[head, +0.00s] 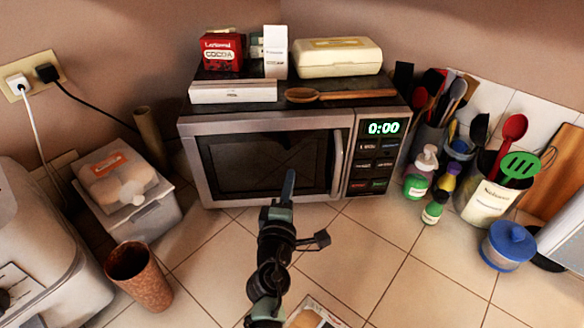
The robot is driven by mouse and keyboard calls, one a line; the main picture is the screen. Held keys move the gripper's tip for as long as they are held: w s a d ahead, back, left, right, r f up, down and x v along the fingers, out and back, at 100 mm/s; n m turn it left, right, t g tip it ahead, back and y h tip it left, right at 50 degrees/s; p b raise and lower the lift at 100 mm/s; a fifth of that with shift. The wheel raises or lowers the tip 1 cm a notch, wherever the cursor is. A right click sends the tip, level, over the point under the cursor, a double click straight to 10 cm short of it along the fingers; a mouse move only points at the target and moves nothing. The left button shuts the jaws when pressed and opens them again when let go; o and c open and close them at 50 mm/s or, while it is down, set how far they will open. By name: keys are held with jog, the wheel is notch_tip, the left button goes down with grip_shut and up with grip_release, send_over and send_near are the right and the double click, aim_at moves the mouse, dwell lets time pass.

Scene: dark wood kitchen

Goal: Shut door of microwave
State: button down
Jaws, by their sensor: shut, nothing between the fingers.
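The microwave (330,203) stands on the tiled counter against the back wall. Its door (266,165) has a dark window in a silver frame and looks flush with the body, so it appears closed. The vertical handle (337,162) is on the door's right side, beside the control panel (371,158), whose display reads 0:00. My gripper (289,187) is in front of the door's lower middle, left of the handle. It is shut and empty. I cannot tell whether it touches the door.
A cocoa box (222,52), a bread-bin-like cream case (338,57) and a wooden spoon (340,95) lie on top of the microwave. Utensil pots (483,200) and bottles (433,209) stand right. A brown cup (140,278) stands front left.

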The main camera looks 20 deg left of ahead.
jog(key=v, duration=0.4)
jog(key=shift+s+p, duration=0.3)
jog(key=shift+s, duration=0.05)
jog(key=shift+d, duration=0.1)
